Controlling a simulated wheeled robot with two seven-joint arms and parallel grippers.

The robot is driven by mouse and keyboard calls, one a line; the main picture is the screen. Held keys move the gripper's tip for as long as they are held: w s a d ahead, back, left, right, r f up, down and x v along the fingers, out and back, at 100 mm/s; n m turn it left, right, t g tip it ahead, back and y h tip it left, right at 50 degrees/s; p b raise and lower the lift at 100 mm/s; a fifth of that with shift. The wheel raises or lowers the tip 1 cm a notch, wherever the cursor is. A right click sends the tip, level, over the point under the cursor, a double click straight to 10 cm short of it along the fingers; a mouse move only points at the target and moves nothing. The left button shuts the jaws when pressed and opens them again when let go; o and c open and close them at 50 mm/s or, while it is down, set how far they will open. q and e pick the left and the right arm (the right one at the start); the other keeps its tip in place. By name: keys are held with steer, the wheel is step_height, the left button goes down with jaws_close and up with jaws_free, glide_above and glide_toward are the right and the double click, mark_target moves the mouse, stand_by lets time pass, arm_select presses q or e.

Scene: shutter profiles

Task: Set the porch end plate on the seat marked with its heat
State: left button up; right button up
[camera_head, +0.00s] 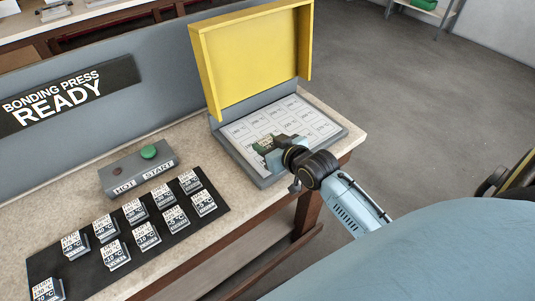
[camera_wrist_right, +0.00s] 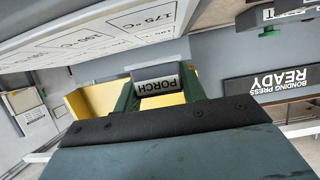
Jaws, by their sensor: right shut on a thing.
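My right gripper (camera_head: 274,146) is over the near left part of the press bed (camera_head: 262,178), under the raised yellow lid (camera_head: 250,55). In the wrist view, its green fingers (camera_wrist_right: 160,86) are shut on the porch end plate (camera_wrist_right: 157,87), whose label reads PORCH upside down. The bed carries a white sheet of outlined seats (camera_head: 290,112) with temperature marks. In the wrist view, one seat (camera_wrist_right: 150,20) reads 175 °C; the other marks are hard to read. The arm hides some seats in the head view. Whether the plate touches the bed cannot be told. My left gripper is not in view.
A black mat (camera_head: 88,285) holds several small labelled plates in two rows. A grey box with a green button (camera_head: 148,152) reads HOT and START. A sign (camera_head: 68,96) behind reads BONDING PRESS READY.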

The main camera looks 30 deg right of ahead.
steer(key=shift+f, duration=1.8)
steer(key=o, duration=1.3)
steer(key=shift+c, duration=0.2)
steer(key=v, duration=1.2)
steer(key=shift+p, duration=0.35)
